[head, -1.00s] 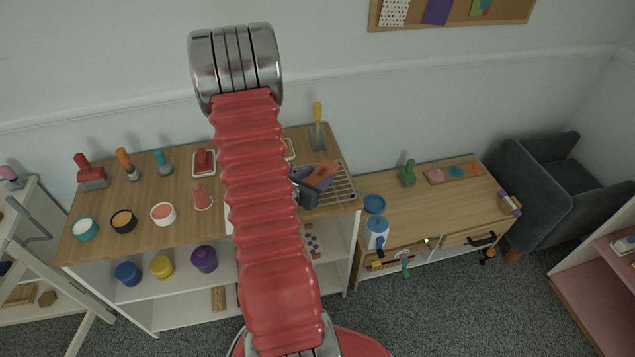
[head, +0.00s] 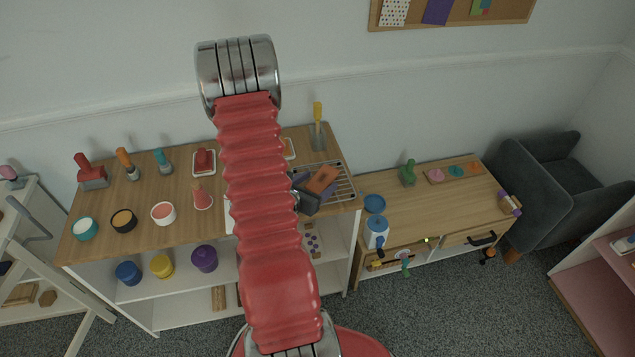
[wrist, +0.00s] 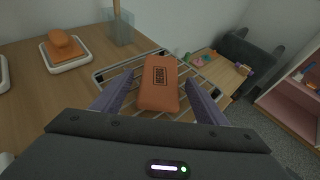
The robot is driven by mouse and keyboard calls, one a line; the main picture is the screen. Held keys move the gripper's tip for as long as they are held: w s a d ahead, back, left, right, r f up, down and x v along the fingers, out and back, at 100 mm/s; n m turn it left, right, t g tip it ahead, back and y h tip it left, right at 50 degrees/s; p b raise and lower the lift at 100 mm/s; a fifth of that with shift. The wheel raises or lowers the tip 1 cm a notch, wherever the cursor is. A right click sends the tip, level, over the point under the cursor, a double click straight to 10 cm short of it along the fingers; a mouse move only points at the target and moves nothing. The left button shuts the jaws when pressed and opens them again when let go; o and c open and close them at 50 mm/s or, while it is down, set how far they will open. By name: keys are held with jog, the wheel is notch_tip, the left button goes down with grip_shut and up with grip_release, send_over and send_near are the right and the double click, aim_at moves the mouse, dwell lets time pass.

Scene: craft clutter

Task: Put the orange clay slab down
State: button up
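The orange clay slab (wrist: 159,92), with a dark stamped mark on its top, sits over the wire rack (wrist: 213,102) in the wrist view and seems to rest on it. It also shows in the head view (head: 322,179), on the rack (head: 345,188) at the shelf top's right end. My gripper (wrist: 159,76) is open, with a purple finger on each side of the slab and a narrow gap visible at both sides. The slab's underside is hidden. In the head view my arm hides part of the shelf top, and my gripper (head: 308,194) is small there.
A clear container (wrist: 117,27) with a tool stands behind the rack. A white tray with an orange block (wrist: 64,47) is at left. Several jars and stamps share the shelf top. A lower wooden cabinet (head: 430,205) stands to the right.

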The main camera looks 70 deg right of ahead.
jog(key=shift+r, duration=0.15)
jog(key=shift+v, duration=3.75)
jog(key=shift+w+r, duration=0.1)
jog(key=shift+r, duration=0.2)
jog(key=w+a+r+m+g+y, duration=0.2)
jog(key=w+a+r+m, duration=0.2)
jog(key=a+r+m, duration=0.7)
jog(key=w+a+r+m+t+y, duration=0.1)
jog(key=w+a+r+t+y, duration=0.2)
jog(key=a, duration=0.8)
jog(key=w+a+r+m+t+y, duration=0.1)
jog(key=w+a+r+t+y, duration=0.2)
jog(key=a, duration=0.9)
jog(key=w+a+r+m+t+y, duration=0.2)
jog(key=w+a+r+t+y, duration=0.1)
jog(key=a+r, duration=0.5)
jog(key=a+t+y, duration=0.1)
jog(key=a+y, duration=0.1)
jog(key=a, duration=0.1)
jog(key=shift+w+a+r+t, duration=0.2)
jog(key=shift+a+r+t, duration=0.1)
jog(key=shift+a+t, duration=0.1)
jog(key=shift+d, duration=0.1)
